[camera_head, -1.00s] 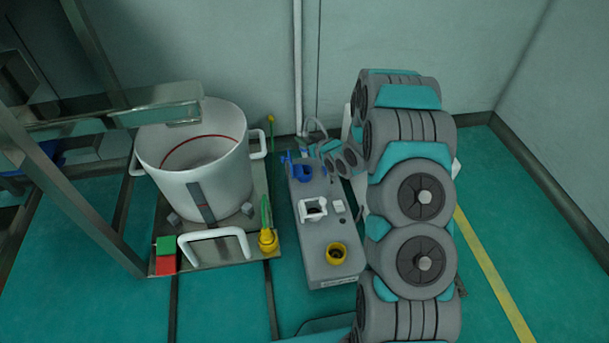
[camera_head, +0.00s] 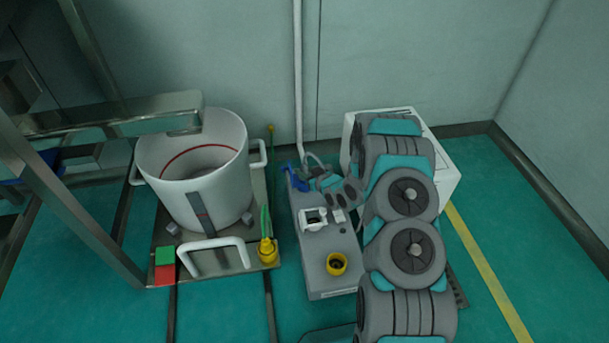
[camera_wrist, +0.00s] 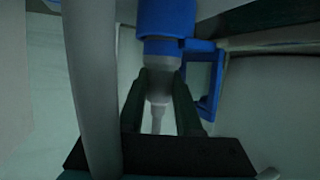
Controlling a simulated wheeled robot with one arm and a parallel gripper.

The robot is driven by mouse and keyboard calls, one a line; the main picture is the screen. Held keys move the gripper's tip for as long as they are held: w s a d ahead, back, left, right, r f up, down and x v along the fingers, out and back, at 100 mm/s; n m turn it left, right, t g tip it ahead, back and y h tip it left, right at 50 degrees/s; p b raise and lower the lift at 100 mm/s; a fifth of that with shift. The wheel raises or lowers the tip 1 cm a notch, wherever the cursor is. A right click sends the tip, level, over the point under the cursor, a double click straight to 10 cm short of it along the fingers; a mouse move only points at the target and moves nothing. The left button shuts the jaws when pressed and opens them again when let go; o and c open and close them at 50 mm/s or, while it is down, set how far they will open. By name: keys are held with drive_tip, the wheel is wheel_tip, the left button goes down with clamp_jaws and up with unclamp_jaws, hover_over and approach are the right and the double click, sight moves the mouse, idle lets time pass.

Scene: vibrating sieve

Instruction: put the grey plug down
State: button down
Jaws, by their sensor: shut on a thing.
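In the wrist view my gripper (camera_wrist: 160,98) has its two dark fingers shut on the grey plug (camera_wrist: 159,78). The plug's upper end meets a blue collar (camera_wrist: 166,20), with a blue bracket beside it to the right; I cannot tell how far one sits inside the other. In the head view the blue part (camera_head: 293,178) is at the far end of the long grey box (camera_head: 335,284). My gripper is there too, just right of the blue part, small and partly hidden by my arm. The plug cannot be made out in the head view.
The grey box also carries a white square socket (camera_head: 313,218) and a yellow round socket (camera_head: 337,264). A white pot (camera_head: 195,180) with handles stands left on a metal plate. A white case (camera_head: 443,165) stands behind my arm. A grey hose crosses the wrist view's left side.

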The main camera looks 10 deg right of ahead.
drive_tip(key=shift+f, duration=0.8)
drive_tip(key=shift+f, duration=0.4)
drive_tip(key=c, duration=0.9)
unclamp_jaws()
drive_tip(key=shift+o, duration=0.2)
